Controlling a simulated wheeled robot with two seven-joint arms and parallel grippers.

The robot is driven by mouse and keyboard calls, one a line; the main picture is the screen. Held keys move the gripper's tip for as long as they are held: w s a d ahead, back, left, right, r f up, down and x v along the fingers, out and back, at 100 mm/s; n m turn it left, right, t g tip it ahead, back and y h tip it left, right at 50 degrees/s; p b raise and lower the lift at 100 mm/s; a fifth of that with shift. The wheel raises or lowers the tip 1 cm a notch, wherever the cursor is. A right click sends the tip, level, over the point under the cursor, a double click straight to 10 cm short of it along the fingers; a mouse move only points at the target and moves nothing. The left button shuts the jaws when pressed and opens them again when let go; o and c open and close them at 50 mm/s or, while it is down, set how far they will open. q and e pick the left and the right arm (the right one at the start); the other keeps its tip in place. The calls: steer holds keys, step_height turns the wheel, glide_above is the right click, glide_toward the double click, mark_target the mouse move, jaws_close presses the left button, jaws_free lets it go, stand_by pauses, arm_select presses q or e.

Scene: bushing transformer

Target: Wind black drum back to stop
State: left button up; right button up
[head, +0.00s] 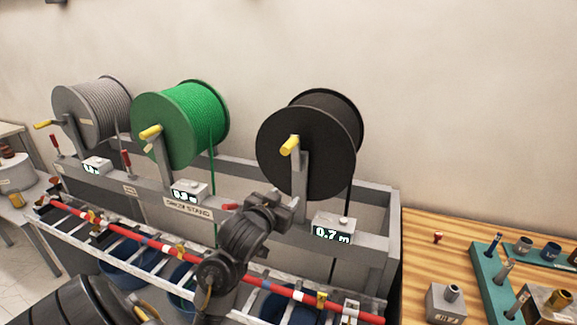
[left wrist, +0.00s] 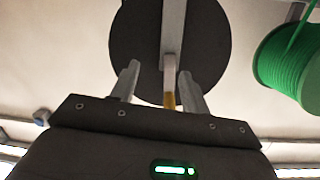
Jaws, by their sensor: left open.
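The black drum (head: 305,150) hangs on the drum stand at the right of the row, with a yellow crank handle (head: 290,145) on its near face. Its display (head: 332,234) reads 0.7 m. My left gripper (head: 288,202) is below the drum, in front of the stand. In the left wrist view the open fingers (left wrist: 158,82) point toward the black drum (left wrist: 145,45). The yellow handle (left wrist: 170,99) shows between them, but I cannot tell whether they touch it. My right gripper is not in view.
A green drum (head: 185,120) and a grey drum (head: 90,110) hang to the left, each with a yellow crank. A red bar (head: 160,246) and several blue bins lie below the stand. A wooden table (head: 420,240) with fittings stands at the right.

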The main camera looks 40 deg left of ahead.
arm_select(q)
steer(key=n+t+y, duration=0.1)
steer(key=t+y, duration=0.1)
glide_toward(288, 147)
steer(key=a+f, duration=0.1)
steer(key=shift+f+b+x, duration=0.2)
steer(key=shift+b+x, duration=0.4)
steer(key=shift+x, duration=0.75)
steer(key=b+x, duration=0.7)
steer(key=x, duration=0.1)
steer(key=shift+w+d+f+b, duration=0.1)
steer(key=shift+d+f+b, duration=0.05)
steer(key=shift+f+b, duration=0.15)
steer(key=shift+w+a+r+b, duration=0.25)
steer(key=shift+w+a+b, duration=0.2)
steer(key=shift+b, duration=0.1)
steer(key=shift+w+d+r, duration=0.1)
steer(key=shift+w, duration=0.05)
steer(key=shift+c, duration=0.4)
jaws_close()
